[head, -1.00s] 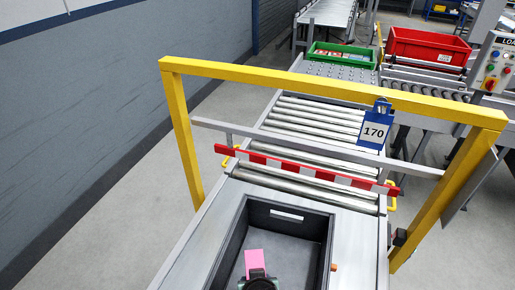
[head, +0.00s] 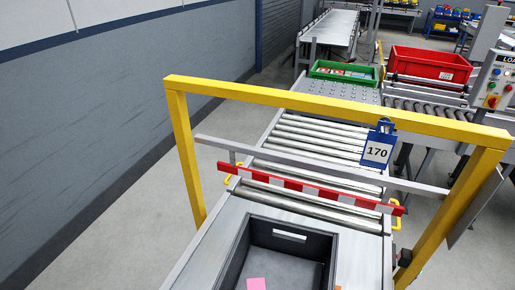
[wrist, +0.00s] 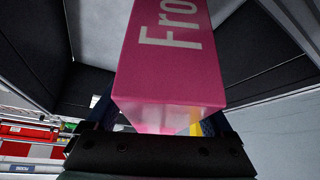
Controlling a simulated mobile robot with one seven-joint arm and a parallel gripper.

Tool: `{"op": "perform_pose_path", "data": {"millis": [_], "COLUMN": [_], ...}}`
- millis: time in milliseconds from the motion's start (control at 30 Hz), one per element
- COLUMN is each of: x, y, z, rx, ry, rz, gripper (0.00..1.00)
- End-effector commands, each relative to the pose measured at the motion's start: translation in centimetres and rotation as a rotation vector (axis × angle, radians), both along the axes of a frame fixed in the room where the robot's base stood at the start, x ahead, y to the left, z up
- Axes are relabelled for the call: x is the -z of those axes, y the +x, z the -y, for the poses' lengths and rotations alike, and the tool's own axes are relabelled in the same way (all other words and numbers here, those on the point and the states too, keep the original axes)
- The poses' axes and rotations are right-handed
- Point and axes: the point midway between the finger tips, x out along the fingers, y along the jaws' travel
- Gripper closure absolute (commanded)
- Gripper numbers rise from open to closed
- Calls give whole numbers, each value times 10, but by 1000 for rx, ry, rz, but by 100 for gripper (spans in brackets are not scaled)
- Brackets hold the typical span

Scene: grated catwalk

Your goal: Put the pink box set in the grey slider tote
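The pink box set (head: 257,284) shows at the bottom edge of the head view, in front of the floor of the dark grey tote (head: 315,249); most of it is cut off. In the wrist view the pink box (wrist: 170,70) fills the middle, with white lettering on its face. My gripper (wrist: 158,125) has a finger on each side of the box and appears shut on it. Dark tote walls show around the box in the wrist view. Whether the box touches the tote floor is hidden. The gripper is out of the head view.
A green tray (head: 343,72) and a red tote (head: 430,64) stand farther back.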

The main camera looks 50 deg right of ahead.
Motion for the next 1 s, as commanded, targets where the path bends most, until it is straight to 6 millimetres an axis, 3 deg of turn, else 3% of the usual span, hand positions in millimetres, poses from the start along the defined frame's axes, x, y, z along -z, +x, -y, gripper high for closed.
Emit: {"op": "perform_pose_path", "data": {"millis": [367,800,1000], "x": [-13,-79,-98], "y": [-4,-36,-46], "z": [-4,-32,-40], "rx": [-1,-1,0], "ry": [-1,-1,-1], "rz": [0,3,2], "gripper": [14,14,14]}}
